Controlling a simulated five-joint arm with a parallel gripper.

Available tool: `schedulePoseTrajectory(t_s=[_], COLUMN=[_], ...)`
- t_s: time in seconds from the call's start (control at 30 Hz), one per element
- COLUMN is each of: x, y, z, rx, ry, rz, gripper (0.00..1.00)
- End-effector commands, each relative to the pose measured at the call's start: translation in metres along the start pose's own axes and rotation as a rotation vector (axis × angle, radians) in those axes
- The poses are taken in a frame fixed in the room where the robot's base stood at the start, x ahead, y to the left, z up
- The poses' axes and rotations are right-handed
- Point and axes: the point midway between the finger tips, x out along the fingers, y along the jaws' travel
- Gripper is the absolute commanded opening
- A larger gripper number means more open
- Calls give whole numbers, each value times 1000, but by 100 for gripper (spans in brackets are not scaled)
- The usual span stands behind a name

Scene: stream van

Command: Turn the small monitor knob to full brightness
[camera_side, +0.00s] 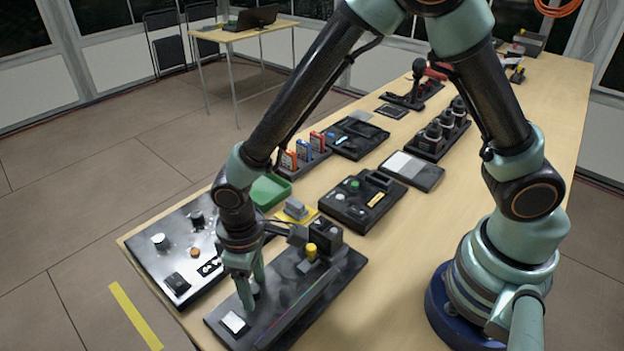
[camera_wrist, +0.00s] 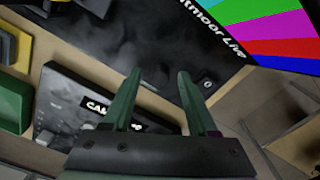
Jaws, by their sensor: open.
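The monitor unit is a long black panel (camera_side: 300,268) at the near edge of the table. Its screen (camera_wrist: 262,28) shows colour bars and part of a name in white letters in the wrist view; from the side it is a thin strip seen edge-on. My gripper (camera_side: 249,298) points down over the left part of this panel, fingers apart. In the wrist view my gripper (camera_wrist: 159,75) is open, with only dark panel surface between the fingers. A small pale round spot (camera_side: 254,289) shows by the fingers; I cannot tell whether it is the knob. A small round mark (camera_wrist: 208,84) lies right of the right finger.
A grey panel with knobs and a switch (camera_side: 177,284) lies close on the left. A green tray (camera_side: 270,191) and other control boxes stand behind.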

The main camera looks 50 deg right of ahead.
Motion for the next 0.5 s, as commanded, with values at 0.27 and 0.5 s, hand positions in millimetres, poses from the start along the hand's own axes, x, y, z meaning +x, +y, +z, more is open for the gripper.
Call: schedulePoseTrajectory(t_s=[0.27,0.5], x=[0,0], y=[0,0], z=[0,0], rx=[0,3], ry=[0,0], rz=[0,0], gripper=[16,0])
